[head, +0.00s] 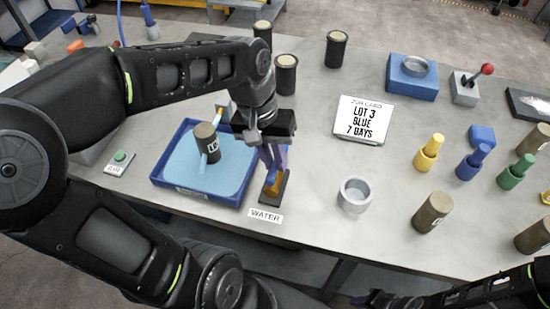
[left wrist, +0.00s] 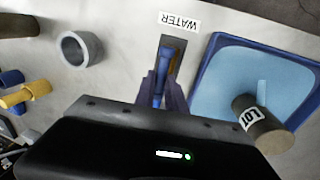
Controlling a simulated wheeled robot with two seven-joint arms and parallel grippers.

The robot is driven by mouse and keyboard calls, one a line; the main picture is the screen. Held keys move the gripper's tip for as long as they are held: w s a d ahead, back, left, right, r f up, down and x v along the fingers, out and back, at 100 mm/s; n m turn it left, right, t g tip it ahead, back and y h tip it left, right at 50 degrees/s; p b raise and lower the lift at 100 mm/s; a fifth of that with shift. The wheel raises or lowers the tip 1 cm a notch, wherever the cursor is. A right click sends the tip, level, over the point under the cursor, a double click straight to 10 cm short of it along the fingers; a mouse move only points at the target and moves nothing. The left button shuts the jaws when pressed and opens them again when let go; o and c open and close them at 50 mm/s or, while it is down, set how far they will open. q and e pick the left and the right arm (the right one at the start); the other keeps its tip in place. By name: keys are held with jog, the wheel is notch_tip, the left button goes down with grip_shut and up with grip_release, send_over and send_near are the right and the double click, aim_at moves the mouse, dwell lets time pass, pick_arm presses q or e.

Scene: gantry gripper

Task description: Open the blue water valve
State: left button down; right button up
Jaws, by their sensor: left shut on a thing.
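The blue water valve's handle (left wrist: 165,75) shows in the left wrist view between the fingers of my left gripper (left wrist: 162,95). In the head view the left gripper (head: 272,160) reaches down over the valve base (head: 272,192), just behind the WATER label (head: 265,215). The left gripper is shut on the blue handle. A brass-coloured part of the valve (head: 273,186) shows below the fingers. The fingers hide much of the handle. My right arm shows at the bottom right of the head view; its gripper (head: 378,299) is dark and its jaws are unclear.
A blue tray of water (head: 160,178) with a LOT cylinder (head: 206,145) in it stands just left of the valve. A grey ring cup (head: 354,195) is to the right. A job card (head: 362,118) stands behind. Bare table lies between the cup and card.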

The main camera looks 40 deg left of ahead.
dwell(0.5)
pick_arm(q)
jog(key=c, duration=1.4)
grip_release()
jog(key=shift+r, duration=0.15)
jog(key=r, duration=0.2)
jog(key=a+r, duration=0.1)
jog(key=r, duration=0.4)
jog(key=shift+s+a+r, duration=0.2)
jog(key=shift+s, duration=0.1)
